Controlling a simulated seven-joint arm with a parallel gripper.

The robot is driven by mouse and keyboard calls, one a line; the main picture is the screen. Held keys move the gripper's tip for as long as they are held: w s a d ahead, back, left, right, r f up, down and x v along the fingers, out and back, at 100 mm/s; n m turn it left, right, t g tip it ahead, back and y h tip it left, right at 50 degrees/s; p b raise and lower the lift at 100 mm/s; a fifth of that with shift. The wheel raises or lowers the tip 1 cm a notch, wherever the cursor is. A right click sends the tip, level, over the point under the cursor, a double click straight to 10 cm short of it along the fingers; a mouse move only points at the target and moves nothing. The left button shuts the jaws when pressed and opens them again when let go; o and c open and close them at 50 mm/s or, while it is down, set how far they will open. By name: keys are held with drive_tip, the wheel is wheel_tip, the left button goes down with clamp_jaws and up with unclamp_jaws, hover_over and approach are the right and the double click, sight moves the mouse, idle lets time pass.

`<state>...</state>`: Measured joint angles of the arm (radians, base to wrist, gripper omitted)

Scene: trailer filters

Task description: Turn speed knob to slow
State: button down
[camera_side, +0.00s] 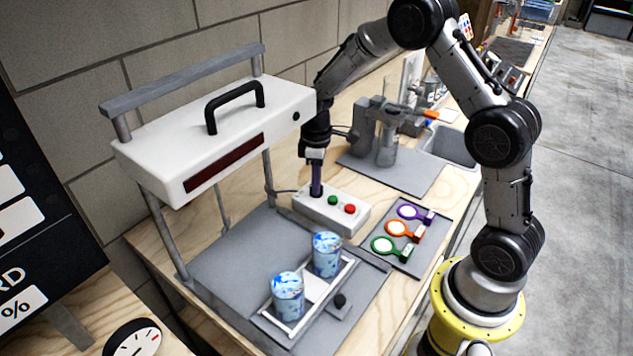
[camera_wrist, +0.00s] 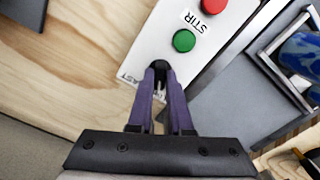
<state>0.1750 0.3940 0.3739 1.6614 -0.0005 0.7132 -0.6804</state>
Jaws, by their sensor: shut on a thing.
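The white control box (camera_side: 349,220) stands on the bench in the side view, with a green button (camera_side: 332,200) and a red button (camera_side: 350,209) on its top. My gripper (camera_side: 316,192) points down at the left end of this box. In the wrist view, the purple fingers of my gripper (camera_wrist: 160,88) are shut on the black speed knob (camera_wrist: 161,66). The box top (camera_wrist: 150,40) shows "STIR" beside the green button (camera_wrist: 184,41) and part of the word "FAST" near the knob. The fingers hide part of the knob and its markings.
Purple, orange and green ringed filters lie on a grey mat (camera_side: 428,234) right of the box. A grey machine (camera_side: 378,135) stands behind it.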

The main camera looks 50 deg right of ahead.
drive_tip(key=shift+r+n, duration=0.1)
drive_tip(key=shift+n, duration=1)
drive_tip(key=shift+w, duration=0.1)
drive_tip(key=c, duration=0.8)
unclamp_jaws()
drive_tip(key=shift+c, duration=0.2)
wheel_tip(320, 180, up, 14)
